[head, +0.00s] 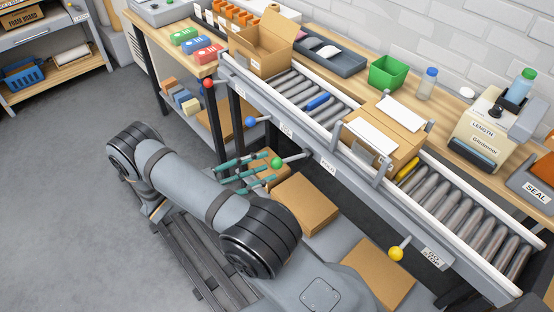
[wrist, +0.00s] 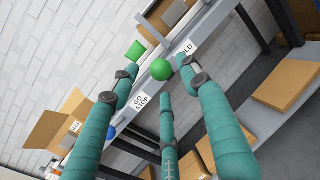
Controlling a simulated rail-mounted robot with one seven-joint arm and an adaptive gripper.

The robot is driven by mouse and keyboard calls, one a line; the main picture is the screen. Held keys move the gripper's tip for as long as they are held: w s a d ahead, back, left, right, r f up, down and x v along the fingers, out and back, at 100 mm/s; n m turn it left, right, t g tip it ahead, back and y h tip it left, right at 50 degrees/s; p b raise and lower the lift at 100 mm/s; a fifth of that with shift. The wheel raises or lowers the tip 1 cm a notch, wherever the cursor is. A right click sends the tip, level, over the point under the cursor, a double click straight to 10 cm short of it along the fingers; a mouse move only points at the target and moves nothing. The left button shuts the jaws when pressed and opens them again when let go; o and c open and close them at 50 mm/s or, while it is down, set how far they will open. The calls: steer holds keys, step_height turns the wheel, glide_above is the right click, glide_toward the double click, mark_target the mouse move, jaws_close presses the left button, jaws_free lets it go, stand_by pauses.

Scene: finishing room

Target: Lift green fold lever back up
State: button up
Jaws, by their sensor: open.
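The green fold lever (head: 277,163) has a round green knob on a thin rod. The rod sticks out from the conveyor's front rail beside a label, sloping slightly down to the knob in the head view. In the wrist view the green knob (wrist: 160,69) sits between my fingertips, near the FOLD label (wrist: 187,48). My gripper (head: 258,168) has teal fingers, spread open and empty, beside and around the knob. I cannot tell whether any finger touches it. The fingers also show in the wrist view (wrist: 157,78).
Levers with red (head: 208,83), blue (head: 250,121) and yellow (head: 396,254) knobs line the same rail (head: 300,138). A carton (head: 388,133) sits on the rollers within the fold frame. Cardboard pieces (head: 305,203) lie on the shelf below. Floor at left is clear.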

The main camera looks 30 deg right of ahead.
mark_target(278, 163)
steer(key=d+p, duration=0.1)
steer(key=d, duration=0.4)
steer(key=shift+s+d, duration=0.1)
steer(key=shift+s, duration=0.1)
steer(key=c, duration=1.1)
steer(key=shift+s, duration=0.1)
jaws_close()
